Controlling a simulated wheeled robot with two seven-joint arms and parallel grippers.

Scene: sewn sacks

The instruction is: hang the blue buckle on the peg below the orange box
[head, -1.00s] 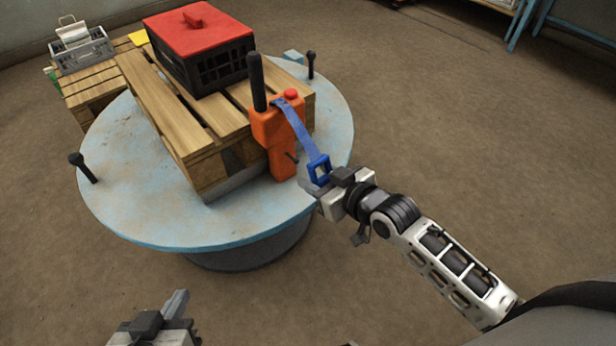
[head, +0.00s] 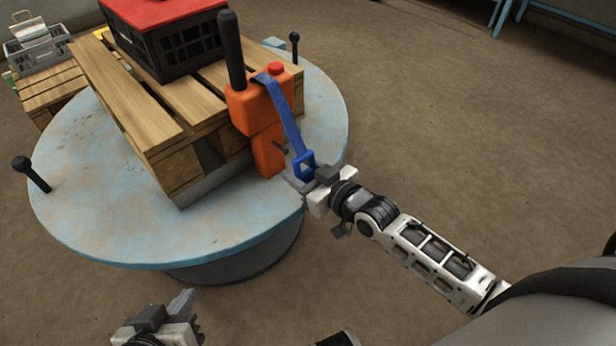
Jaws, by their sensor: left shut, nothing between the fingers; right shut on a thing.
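The orange box (head: 252,108), with a black antenna-like rod and a red button, is at the near corner of a wooden pallet. Below it, on the orange lower part, a small dark peg (head: 280,147) sticks out. A blue strap (head: 285,115) runs from the top of the box down to the blue buckle (head: 304,161), an open frame. My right gripper (head: 302,179) is shut on the buckle's lower end, just right of and below the peg; the buckle appears apart from the peg. My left gripper (head: 184,302) is shut and empty at the bottom, away from the box.
The pallet (head: 165,150) stands on a round pale-blue table (head: 110,215) with black posts (head: 33,175) near its rim. A black crate with a red lid (head: 165,12) sits on the pallet. A wire basket (head: 38,45) is at far left. Floor right of the table is clear.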

